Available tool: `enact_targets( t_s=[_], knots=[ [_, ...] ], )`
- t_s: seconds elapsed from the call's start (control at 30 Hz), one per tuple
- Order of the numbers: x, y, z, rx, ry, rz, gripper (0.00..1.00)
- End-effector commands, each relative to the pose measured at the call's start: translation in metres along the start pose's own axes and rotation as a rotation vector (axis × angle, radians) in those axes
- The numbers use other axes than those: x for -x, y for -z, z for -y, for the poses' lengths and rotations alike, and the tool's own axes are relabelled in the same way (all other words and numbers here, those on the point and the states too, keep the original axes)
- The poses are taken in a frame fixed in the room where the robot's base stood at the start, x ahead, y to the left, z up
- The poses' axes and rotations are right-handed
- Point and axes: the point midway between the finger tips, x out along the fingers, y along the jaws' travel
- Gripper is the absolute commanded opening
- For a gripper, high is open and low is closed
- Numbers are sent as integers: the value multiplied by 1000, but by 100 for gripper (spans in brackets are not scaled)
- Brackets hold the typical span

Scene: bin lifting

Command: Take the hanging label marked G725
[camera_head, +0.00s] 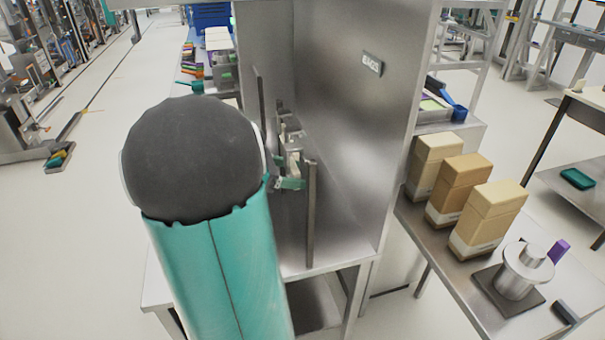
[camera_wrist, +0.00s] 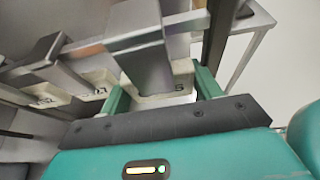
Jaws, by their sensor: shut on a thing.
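In the wrist view my gripper (camera_wrist: 163,95) is shut on a pale hanging label (camera_wrist: 158,101), with one teal finger on each side of it. A metal hook or bracket covers most of this label's face, and only a final "5" can be read. In the head view my gripper (camera_head: 288,183) is beside the steel rack, mostly hidden behind my arm. The labels there are small and partly hidden.
Two more pale labels hang to the left in the wrist view: one ending in "27" (camera_wrist: 97,91) and one ending in "52" (camera_wrist: 45,100). A metal upright (camera_head: 311,213) stands close by. Tan boxes (camera_head: 461,187) stand on a side table at the right.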

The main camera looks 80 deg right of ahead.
Motion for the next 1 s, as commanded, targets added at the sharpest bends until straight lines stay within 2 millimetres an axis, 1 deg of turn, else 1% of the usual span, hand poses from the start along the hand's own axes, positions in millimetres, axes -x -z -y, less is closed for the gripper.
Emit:
enact_targets(
  t_s=[0.03, 0.17, 0.4, 0.53, 0.7, 0.83, 1.0],
  knots=[
    [10, 4, -1, 2, -4, 0, 45],
    [38, 16, -1, 1, -5, 0, 45],
    [99, 41, -1, 1, -5, 1, 45],
    [123, 51, 0, 1, -4, 0, 45],
    [140, 58, 0, -1, -1, 0, 45],
    [145, 56, 0, -2, 0, 0, 45],
    [146, 53, 0, -2, 1, 0, 45]
  ],
)
